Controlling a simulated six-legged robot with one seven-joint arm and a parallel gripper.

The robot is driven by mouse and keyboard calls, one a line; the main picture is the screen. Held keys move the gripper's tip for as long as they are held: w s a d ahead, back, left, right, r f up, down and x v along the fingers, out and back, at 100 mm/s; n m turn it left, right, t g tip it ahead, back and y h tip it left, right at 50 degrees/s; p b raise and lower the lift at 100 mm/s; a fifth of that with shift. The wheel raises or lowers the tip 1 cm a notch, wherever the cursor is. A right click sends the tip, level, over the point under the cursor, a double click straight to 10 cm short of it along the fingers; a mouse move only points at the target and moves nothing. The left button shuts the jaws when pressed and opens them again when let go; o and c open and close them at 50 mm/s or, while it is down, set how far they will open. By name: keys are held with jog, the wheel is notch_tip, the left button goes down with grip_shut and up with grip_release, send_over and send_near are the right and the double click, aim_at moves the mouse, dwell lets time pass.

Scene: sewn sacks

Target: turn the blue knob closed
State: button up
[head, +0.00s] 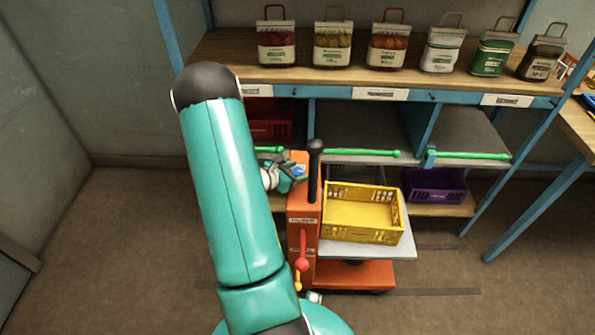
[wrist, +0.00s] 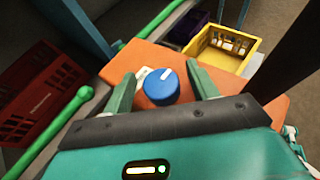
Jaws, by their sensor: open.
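The blue knob (wrist: 160,87) sits on top of the orange machine (head: 305,205), with a white pointer line on its face. In the head view only a small part of the knob (head: 298,170) shows beside my gripper (head: 285,176). In the wrist view my gripper (wrist: 163,90) is open, with one green finger on each side of the knob. The fingers look apart from it, with a gap on both sides. A white label on the orange top is partly hidden behind the knob. My arm hides part of the machine in the head view.
A black upright handle (head: 314,170) stands on the machine close to my gripper. A red lever (head: 302,250) is on its front. A yellow crate (head: 350,235) stands to its right, a purple crate (head: 422,184) behind. Several sacks line the shelf (head: 220,72). Green bars run along the bays.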

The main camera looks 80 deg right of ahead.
jog(key=shift+s+d, duration=0.1)
jog(key=shift+d, duration=0.05)
jog(key=c, duration=1)
